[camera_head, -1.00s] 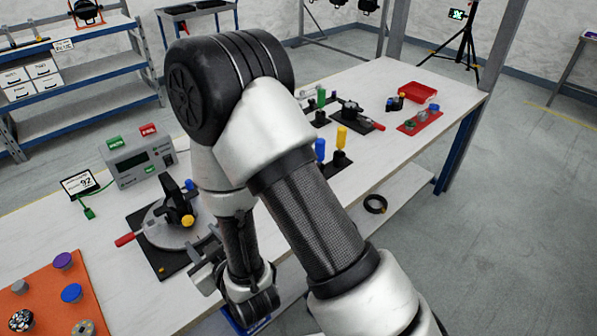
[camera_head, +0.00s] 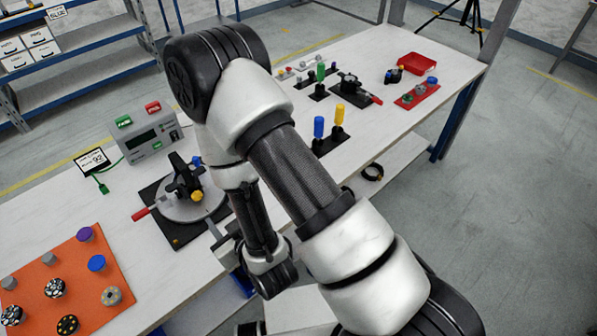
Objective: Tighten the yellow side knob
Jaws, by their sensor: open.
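The yellow side knob (camera_head: 197,196) sits on the near side of a black bracket (camera_head: 181,172) on a round grey plate. A blue knob (camera_head: 196,161) is on the bracket's far side. The plate rests on a black base (camera_head: 165,235) with a red-tipped lever (camera_head: 141,214) at its left. My gripper (camera_head: 215,236) is at the table's front edge, to the right of and nearer than the yellow knob, and apart from it. Its fingers are open with nothing seen between them. My wrist hides part of the gripper.
An orange mat (camera_head: 110,262) with several knobs and discs lies at the front left. Blue and yellow-handled tools (camera_head: 319,127) and a red tray (camera_head: 417,64) are farther right.

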